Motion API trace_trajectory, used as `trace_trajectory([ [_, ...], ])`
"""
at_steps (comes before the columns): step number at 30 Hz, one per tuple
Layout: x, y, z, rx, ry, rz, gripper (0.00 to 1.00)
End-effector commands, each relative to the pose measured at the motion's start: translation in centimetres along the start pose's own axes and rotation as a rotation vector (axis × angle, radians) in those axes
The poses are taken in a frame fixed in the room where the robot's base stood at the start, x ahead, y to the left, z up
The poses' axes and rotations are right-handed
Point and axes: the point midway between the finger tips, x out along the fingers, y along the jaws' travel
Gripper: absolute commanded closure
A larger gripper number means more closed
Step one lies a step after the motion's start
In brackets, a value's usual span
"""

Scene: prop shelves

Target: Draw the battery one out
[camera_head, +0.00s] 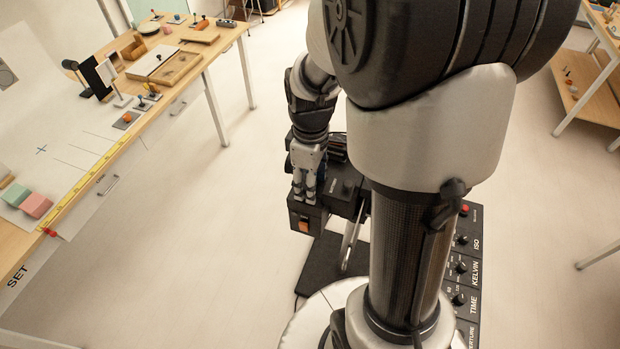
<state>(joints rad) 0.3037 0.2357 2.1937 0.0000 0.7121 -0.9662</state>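My gripper (304,196) points down at a black unit in the middle of the camera_head view. Its fingertips are at the top of a black block (308,219) with an orange patch on its front. I cannot tell whether the fingers touch or grip the block. A second black part (345,190) with a knob and small pale lettering sits just right of the block. The lettering is too small to read, so I cannot tell which part is the battery one. My arm hides much of the unit behind and to the right.
A silver lever (351,243) stands just right of the block. A black panel (467,250) with knobs marked ISO, KELVIN and TIME lies behind my arm. A wooden table (215,62) with props is at left, a shelf (590,95) at upper right. Open floor lies between.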

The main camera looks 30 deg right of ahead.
Motion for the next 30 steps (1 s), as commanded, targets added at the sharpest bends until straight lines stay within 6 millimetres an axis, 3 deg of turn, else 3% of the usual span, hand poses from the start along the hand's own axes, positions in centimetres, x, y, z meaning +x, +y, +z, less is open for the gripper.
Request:
trace_trajectory([
  [21, -0.03, 0.01, 0.0, 0.0, 0.0, 0.0, 1.0],
  [22, -0.03, 0.01, 0.0, 0.0, 0.0, 0.0, 0.77],
  [30, -0.04, 0.01, -0.01, 0.0, 0.0, 0.0, 0.95],
])
